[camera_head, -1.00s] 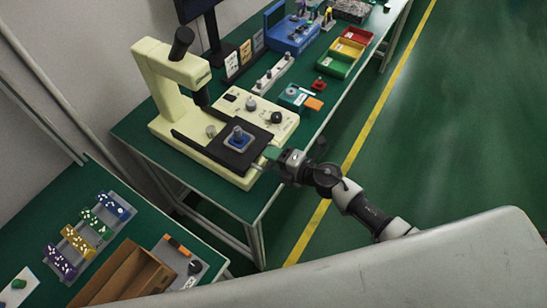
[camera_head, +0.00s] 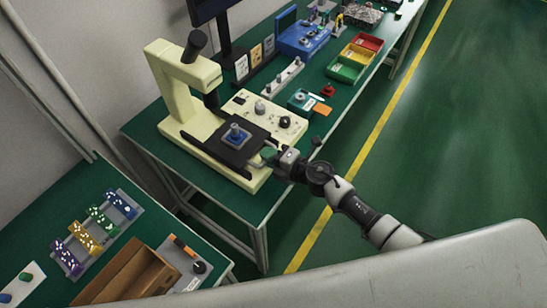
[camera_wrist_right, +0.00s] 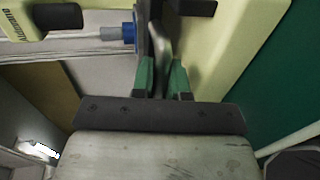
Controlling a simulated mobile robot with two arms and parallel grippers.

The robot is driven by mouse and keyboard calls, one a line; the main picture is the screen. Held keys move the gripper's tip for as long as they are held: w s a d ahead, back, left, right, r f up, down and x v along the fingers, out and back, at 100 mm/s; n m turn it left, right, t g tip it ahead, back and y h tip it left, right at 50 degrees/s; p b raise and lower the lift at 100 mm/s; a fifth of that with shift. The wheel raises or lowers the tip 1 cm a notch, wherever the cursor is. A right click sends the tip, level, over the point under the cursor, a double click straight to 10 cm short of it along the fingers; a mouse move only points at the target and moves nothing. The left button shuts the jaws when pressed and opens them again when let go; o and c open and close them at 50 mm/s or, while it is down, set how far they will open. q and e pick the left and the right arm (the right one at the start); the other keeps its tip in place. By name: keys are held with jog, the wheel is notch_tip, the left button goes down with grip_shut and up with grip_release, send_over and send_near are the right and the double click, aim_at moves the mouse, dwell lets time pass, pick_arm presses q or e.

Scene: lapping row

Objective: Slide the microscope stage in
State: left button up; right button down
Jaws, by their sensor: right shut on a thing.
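The cream microscope (camera_head: 185,85) stands on the green table, its column at the left and its base reaching toward my right arm. Its dark stage (camera_head: 228,153) lies flat on the base and carries a blue block with a grey knob (camera_head: 236,134). My right gripper (camera_head: 268,156) is at the stage's outer edge. In the wrist view its green fingers (camera_wrist_right: 162,80) are shut on the grey stage handle (camera_wrist_right: 161,47). The blue piece also shows there (camera_wrist_right: 129,33), left of the fingers. My left gripper is not in view.
A cream control panel (camera_head: 263,112) with knobs sits behind the stage. A teal box (camera_head: 301,101) and a red button (camera_head: 327,90) are further right. A brown open box (camera_head: 126,271) stands on the nearer table. The floor right of the table is clear.

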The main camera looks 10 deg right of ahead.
jog(key=c, duration=1.1)
grip_release()
jog(key=shift+c, duration=0.2)
jog(key=v, duration=1.1)
jog(key=shift+c, duration=0.2)
